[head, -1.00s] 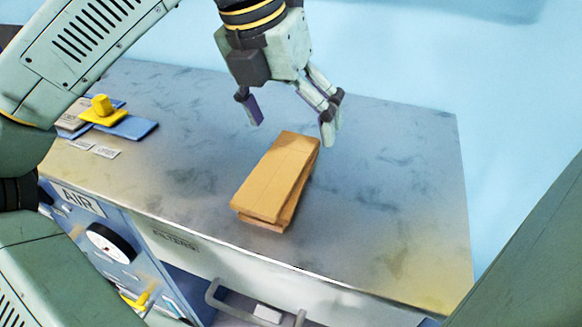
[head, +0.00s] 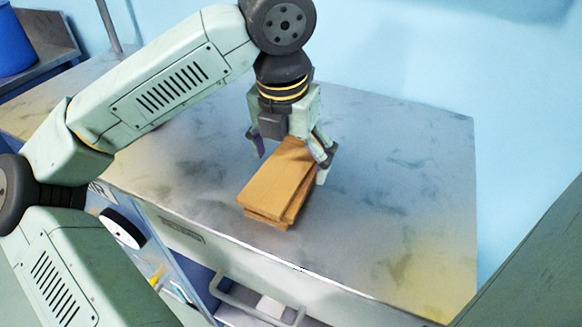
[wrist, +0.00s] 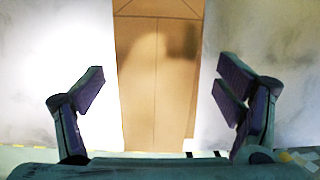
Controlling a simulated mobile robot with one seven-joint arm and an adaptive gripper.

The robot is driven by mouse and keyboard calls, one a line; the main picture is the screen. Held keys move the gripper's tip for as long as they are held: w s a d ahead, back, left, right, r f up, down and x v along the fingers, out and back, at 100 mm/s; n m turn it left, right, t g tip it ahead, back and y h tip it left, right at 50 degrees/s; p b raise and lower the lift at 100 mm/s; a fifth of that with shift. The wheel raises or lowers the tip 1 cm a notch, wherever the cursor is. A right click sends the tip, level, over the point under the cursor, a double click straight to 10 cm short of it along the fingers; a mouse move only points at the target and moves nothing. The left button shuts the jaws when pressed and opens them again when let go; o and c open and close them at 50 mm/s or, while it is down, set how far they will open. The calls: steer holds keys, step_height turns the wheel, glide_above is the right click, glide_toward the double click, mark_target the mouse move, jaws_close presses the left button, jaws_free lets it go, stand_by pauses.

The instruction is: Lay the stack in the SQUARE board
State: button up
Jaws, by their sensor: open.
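A stack of flat brown cardboard pieces (head: 272,187) lies on the grey worktop, its layers slightly askew. It also shows in the wrist view (wrist: 157,80), running between the two fingers. My gripper (head: 292,163) is open above the far end of the stack, pointing down, with one finger on each side. In the wrist view my gripper (wrist: 170,95) has clear gaps between both fingers and the cardboard. I cannot make out the square board in the current views.
The worktop (head: 400,200) is clear to the right of the stack. A drawer with a grey handle (head: 255,303) stands open below the front edge. A round gauge (head: 122,229) is on the cabinet front. A blue container (head: 14,42) stands at the far left.

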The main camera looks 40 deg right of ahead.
steer(key=shift+w+d+f, duration=0.1)
steer(key=shift+d+f, duration=0.05)
steer(key=shift+f, duration=0.9)
steer(key=c, duration=1.6)
steer(key=shift+r, duration=0.1)
